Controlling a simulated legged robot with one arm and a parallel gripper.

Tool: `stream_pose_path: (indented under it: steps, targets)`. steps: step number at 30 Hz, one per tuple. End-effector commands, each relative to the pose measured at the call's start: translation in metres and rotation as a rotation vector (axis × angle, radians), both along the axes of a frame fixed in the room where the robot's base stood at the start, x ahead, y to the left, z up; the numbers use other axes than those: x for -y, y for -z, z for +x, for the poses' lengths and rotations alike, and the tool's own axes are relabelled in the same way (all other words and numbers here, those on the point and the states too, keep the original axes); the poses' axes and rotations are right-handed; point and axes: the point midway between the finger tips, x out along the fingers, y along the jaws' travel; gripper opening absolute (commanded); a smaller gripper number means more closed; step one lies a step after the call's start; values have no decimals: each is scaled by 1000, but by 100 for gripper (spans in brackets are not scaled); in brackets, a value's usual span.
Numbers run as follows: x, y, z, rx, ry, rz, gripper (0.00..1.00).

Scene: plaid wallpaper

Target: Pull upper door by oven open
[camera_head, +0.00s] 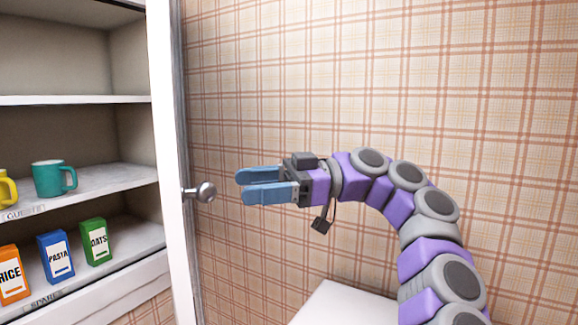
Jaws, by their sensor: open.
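A white cupboard door (171,150) stands swung out from a shelved cupboard at the left and is seen nearly edge-on. A round metal knob (206,192) sticks out from its right face. My gripper (240,186) has two blue fingers pointing left toward the knob. The fingers are open, one above the other, with a gap between them and nothing held. The fingertips are just right of the knob in the picture and do not appear to touch it. The oven is not in view.
The open cupboard shelves (80,99) hold a teal mug (54,178), a yellow mug (6,188) and boxes marked rice (12,274), pasta (55,257) and oats (96,241). A white surface (340,305) lies below my arm. Plaid wallpaper (300,80) fills the background.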

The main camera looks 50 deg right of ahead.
Motion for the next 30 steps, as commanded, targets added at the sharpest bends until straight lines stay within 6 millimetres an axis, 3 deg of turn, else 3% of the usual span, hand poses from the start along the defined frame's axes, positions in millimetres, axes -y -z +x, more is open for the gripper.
stream_pose_path:
  steps: [18,30]
  targets:
    - [35,-2,-24,5,-4,0,61]
    - [44,1,-28,0,-1,1,61]
